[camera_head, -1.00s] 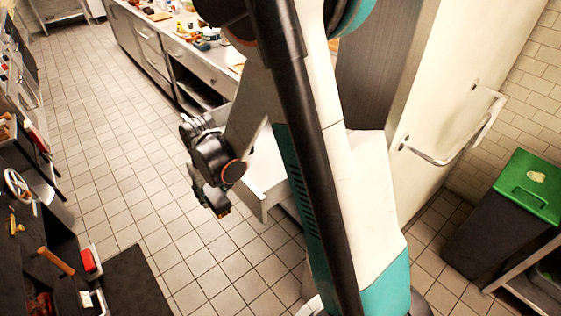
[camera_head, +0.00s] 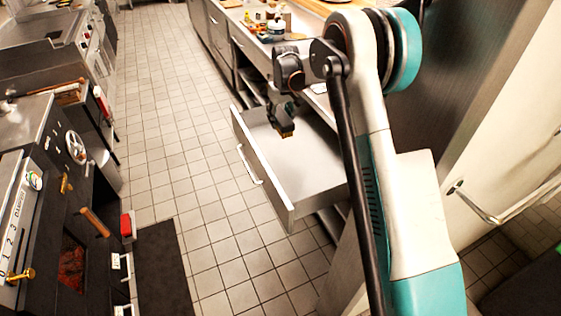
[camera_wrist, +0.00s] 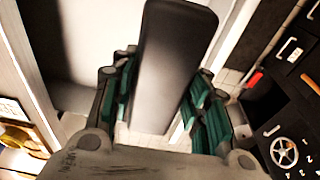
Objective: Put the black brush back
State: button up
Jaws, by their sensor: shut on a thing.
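The black brush (camera_wrist: 175,50) shows in the wrist view as a long, smooth dark body between the green finger pads. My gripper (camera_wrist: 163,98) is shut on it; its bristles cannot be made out. In the head view my gripper (camera_head: 285,125) hangs over an open, pale drawer (camera_head: 262,172) under the counter. The drawer's visible floor looks empty. In that view the brush is too small or too hidden to tell apart from the gripper.
The counter (camera_head: 238,28) behind the drawer carries jars and other small items (camera_head: 275,22). A black oven unit (camera_head: 75,215) with a handwheel (camera_head: 76,147) stands at left, with a dark mat (camera_head: 162,265) before it. Tiled floor (camera_head: 165,120) between is clear.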

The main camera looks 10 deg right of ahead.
notch_tip(320, 180, down, 19)
jog(key=b, duration=0.5)
jog(key=shift+f, duration=0.2)
jog(key=shift+f, duration=0.1)
jog(key=o, duration=1.4)
